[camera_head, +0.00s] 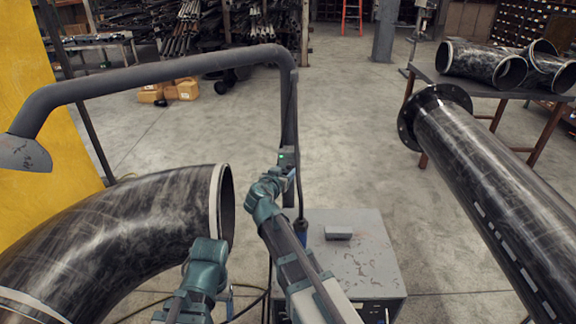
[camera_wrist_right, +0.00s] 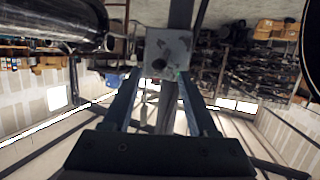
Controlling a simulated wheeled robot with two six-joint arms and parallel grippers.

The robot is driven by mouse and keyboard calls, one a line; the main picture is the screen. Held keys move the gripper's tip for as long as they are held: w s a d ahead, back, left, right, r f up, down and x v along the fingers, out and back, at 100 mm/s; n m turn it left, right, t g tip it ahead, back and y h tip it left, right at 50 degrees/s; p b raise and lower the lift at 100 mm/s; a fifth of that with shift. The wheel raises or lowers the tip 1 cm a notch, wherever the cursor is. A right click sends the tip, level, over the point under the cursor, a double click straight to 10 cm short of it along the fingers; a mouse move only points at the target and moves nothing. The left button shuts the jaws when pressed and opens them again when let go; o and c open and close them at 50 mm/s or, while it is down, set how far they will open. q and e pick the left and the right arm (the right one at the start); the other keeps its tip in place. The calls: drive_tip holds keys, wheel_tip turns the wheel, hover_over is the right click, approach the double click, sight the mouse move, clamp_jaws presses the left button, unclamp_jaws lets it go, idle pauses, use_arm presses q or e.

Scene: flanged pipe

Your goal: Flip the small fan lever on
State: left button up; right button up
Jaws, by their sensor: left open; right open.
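A small grey control box (camera_head: 287,158) with a green light is fixed to the upright post of the extraction arm in the head view. In the right wrist view the box (camera_wrist_right: 172,52) shows a dark round part and a green glow at its edge; I cannot clearly make out the lever. My right gripper (camera_head: 287,177) is close to the box's lower side. Its two fingers (camera_wrist_right: 160,88) are apart and empty, pointing at the box; contact cannot be told. My left gripper (camera_head: 207,262) is low in front of the curved pipe, its fingers mostly hidden.
A large curved pipe (camera_head: 120,235) fills the lower left. The dark extraction arm (camera_head: 160,72) arches above it. A grey cabinet (camera_head: 355,255) stands beneath the box. A flanged pipe (camera_head: 480,165) lies at the right, before a table with pipe bends (camera_head: 480,62).

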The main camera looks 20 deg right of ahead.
use_arm(q)
wheel_tip(320, 180, up, 2)
drive_tip(key=shift+r+p, duration=0.25)
drive_tip(key=shift+p, duration=0.7)
use_arm(e)
drive_tip(key=v, duration=0.8)
drive_tip(key=shift+s, duration=0.2)
use_arm(q)
drive_tip(key=shift+s, duration=0.1)
use_arm(e)
drive_tip(key=shift+a, duration=0.15)
